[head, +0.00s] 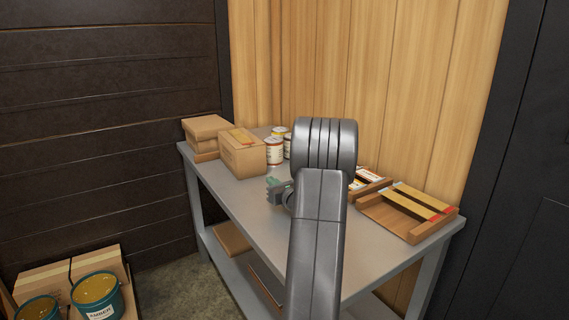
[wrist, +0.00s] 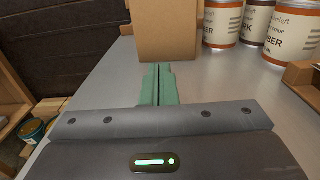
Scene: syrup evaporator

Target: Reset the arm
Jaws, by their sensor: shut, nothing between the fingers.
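My gripper (wrist: 158,88) has green fingers that are closed together with nothing between them. In the wrist view it points over the grey table toward a cardboard box (wrist: 166,30). In the head view my gripper (head: 277,189) shows only in part, left of my arm, above the grey table (head: 222,194). My arm hides the rest of it and the middle of the table. The same cardboard box (head: 243,157) stands toward the table's far left in the head view.
Several labelled cans (head: 274,151) stand beside the box. Flat boxes (head: 206,129) are stacked at the far left corner. A wooden tray (head: 408,224) with yellow-topped strips sits at the right. The table's front left is clear.

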